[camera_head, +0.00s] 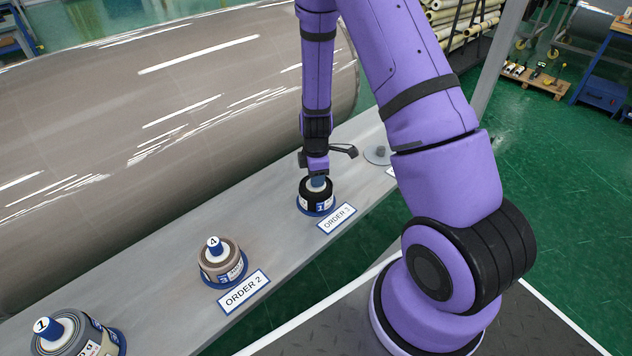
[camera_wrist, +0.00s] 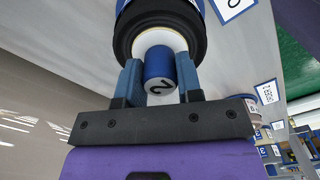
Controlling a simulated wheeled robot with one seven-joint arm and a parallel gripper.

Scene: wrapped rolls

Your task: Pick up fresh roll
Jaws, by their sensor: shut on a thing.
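A black wrapped roll (camera_head: 314,198) with a white core stands on a blue round base behind a label starting with ORDER. My gripper (camera_head: 318,174) reaches down onto its top from above. In the wrist view, the two blue fingers of my gripper (camera_wrist: 160,82) are shut on the roll's blue top plug (camera_wrist: 159,68), which bears a 2. The black roll (camera_wrist: 160,28) hangs across the top of that view. I cannot tell whether the roll touches its base.
A grey-brown roll (camera_head: 219,262) marked 4 stands by the ORDER 2 sign (camera_head: 243,291). Another roll (camera_head: 68,334) marked 1 is at lower left. A grey disc with a peg (camera_head: 379,153) sits farther along the ledge. A huge film roll (camera_head: 150,130) runs behind it.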

